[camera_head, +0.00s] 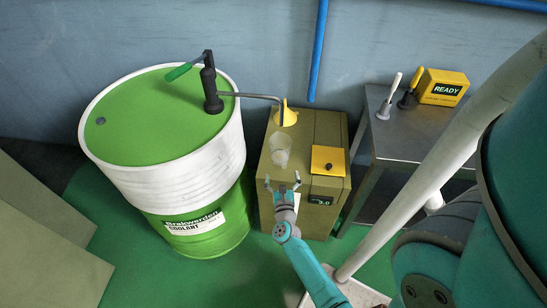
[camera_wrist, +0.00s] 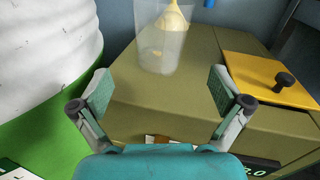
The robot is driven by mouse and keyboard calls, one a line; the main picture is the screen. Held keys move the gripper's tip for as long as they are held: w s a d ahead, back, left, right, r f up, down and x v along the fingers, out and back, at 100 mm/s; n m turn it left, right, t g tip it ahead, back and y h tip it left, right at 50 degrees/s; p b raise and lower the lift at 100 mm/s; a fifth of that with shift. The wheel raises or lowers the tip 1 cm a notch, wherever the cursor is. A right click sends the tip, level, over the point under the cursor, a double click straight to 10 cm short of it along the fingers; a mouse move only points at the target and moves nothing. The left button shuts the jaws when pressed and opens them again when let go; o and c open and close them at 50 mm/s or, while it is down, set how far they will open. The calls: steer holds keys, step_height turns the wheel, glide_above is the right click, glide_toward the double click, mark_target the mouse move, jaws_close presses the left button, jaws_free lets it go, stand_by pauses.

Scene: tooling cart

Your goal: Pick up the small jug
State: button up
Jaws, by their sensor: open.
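The small jug (camera_head: 280,151) looks like a clear, see-through cup standing upright on top of the olive cabinet (camera_head: 308,205). In the wrist view the jug (camera_wrist: 163,48) is at the top centre, beyond the fingertips. My gripper (camera_head: 283,183) is at the front edge of the cabinet top, just in front of the jug. In the wrist view my gripper (camera_wrist: 161,90) has its two padded fingers wide apart with nothing between them. A yellow funnel (camera_head: 286,117) is behind the jug and shows partly through it in the wrist view.
A green and white coolant drum (camera_head: 185,185) with a hand pump (camera_head: 209,85) stands left; its spout reaches over the cabinet. A yellow lid with a black knob (camera_head: 329,160) is right of the jug. A metal cart (camera_head: 415,135) bears a yellow READY box (camera_head: 442,87).

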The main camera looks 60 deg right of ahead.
mark_target(281, 151)
steer(key=shift+m, duration=0.5)
steer(key=x, duration=1.1)
steer(key=shift+d, duration=0.25)
steer(key=shift+r, duration=0.1)
steer(key=c, duration=1.2)
steer(key=shift+r, duration=0.15)
step_height(281, 151, up, 9)
steer(key=shift+r, duration=0.25)
steer(key=shift+r, duration=0.1)
stand_by(2.4)
